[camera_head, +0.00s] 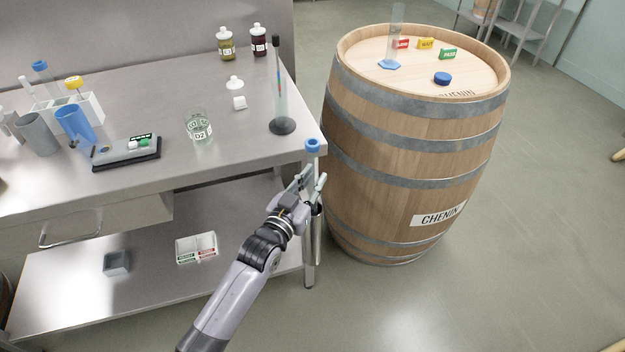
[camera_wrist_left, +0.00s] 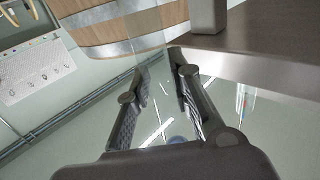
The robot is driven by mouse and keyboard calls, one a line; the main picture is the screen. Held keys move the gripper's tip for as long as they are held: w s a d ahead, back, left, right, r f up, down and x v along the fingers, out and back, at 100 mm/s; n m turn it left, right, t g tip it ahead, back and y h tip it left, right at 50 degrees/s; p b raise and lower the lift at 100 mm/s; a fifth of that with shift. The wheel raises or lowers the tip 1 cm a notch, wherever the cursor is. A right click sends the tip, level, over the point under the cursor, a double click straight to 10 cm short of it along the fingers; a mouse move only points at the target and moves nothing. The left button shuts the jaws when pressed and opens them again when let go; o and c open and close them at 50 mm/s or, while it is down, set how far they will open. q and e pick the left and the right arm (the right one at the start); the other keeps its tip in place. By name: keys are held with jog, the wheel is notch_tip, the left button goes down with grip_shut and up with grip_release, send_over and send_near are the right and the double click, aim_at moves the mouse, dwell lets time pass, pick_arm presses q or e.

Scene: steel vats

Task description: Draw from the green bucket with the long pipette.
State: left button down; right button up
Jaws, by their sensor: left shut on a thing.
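My left gripper (camera_head: 310,183) is in front of the steel table's right corner, beside the barrel. It is shut on a slim clear thing with a blue top (camera_head: 313,146), which looks like the long pipette and stands roughly upright. The top rises above my fingers; its lower part is hard to make out. In the left wrist view, a faint clear tube (camera_wrist_left: 152,75) shows between the fingers of the gripper (camera_wrist_left: 156,88). I see no green bucket in either view. My right gripper is not in view.
The steel table (camera_head: 235,165) carries a tall cylinder (camera_head: 281,100), a beaker (camera_head: 198,126), a blue cup (camera_head: 75,124), a rack and bottles. A large wooden barrel (camera_head: 405,150) stands right of it, with a blue-footed cylinder (camera_head: 390,64) on top. The floor at front right is clear.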

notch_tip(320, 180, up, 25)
jog(key=p, duration=2.4)
dwell(0.5)
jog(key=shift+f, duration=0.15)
